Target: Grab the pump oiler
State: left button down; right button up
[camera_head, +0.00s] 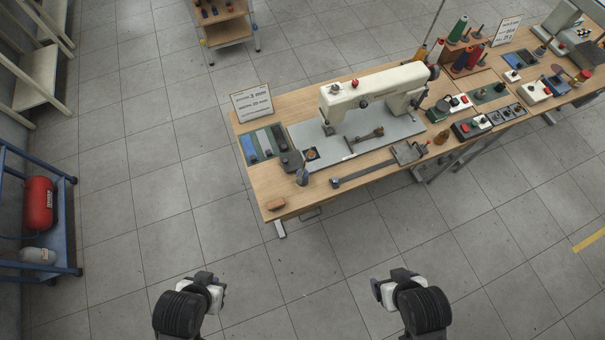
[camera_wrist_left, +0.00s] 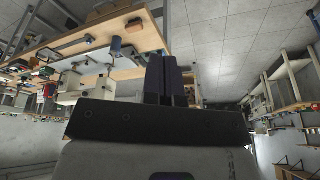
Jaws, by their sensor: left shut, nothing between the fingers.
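No thing in view can be told for certain as the pump oiler. A small brass-coloured, can-like thing (camera_head: 440,136) stands near the front edge of the workbench, right of the sewing machine. A small blue-grey upright thing (camera_head: 302,176) stands at the bench's front left; a similar blue thing shows in the left wrist view (camera_wrist_left: 117,46). My left gripper (camera_head: 216,288) is in front of the bench, well apart from it; its fingers (camera_wrist_left: 170,78) are shut and empty. My right gripper (camera_head: 380,290) is also away from the bench; its fingers are too small to read.
The workbench (camera_head: 262,189) carries a cream sewing machine (camera_head: 365,90), a sign (camera_head: 252,103), a brown block (camera_head: 275,203), a long dark tool (camera_head: 365,174) and control boxes (camera_head: 470,128). A blue rack with a red tank (camera_head: 39,204) stands left. Floor before the bench is clear.

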pick_arm(q)
jog(key=c, duration=1.8)
grip_release()
jog(key=o, duration=0.9)
